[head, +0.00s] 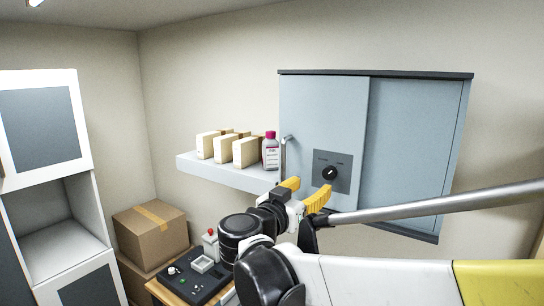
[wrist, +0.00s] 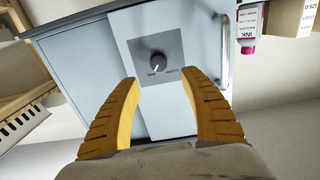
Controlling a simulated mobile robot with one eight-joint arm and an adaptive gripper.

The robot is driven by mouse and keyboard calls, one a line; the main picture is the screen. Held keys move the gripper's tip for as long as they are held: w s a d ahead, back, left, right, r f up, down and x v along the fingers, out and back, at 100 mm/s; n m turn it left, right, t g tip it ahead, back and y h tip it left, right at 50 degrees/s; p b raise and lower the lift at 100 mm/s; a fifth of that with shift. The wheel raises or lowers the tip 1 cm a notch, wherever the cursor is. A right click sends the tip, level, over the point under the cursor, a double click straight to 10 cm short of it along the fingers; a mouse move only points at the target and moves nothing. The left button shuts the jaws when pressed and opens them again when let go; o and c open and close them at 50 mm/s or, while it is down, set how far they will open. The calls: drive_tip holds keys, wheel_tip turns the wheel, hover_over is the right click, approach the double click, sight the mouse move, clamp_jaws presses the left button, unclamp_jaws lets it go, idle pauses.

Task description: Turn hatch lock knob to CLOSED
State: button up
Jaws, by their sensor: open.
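The hatch lock knob (head: 330,173) is a small black round knob with a white pointer mark. It sits on a dark grey square plate (head: 346,181) on the blue-grey wall cabinet door (head: 320,115). In the wrist view the knob (wrist: 157,61) lies ahead, between and beyond the yellow fingers. The labels beside it are too small to read. My gripper (head: 304,192) has yellow fingers and is open and empty. It is in front of the cabinet, a little below and left of the knob, apart from it. The gripper also shows in the wrist view (wrist: 165,88).
A white shelf (head: 222,172) holds several cream boxes (head: 245,152) and an ink bottle (head: 270,152) left of the cabinet. A vertical door handle (head: 284,155) stands out near the door's left edge. Below are a black control box (head: 195,277) and cardboard boxes (head: 151,234).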

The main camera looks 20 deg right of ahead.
sight(328, 174)
drive_tip(key=p+x, duration=0.2)
drive_tip(key=x, duration=0.8)
drive_tip(key=shift+w+d, duration=0.1)
drive_tip(key=shift+d, duration=0.3)
drive_tip(key=shift+c, duration=0.2)
clamp_jaws()
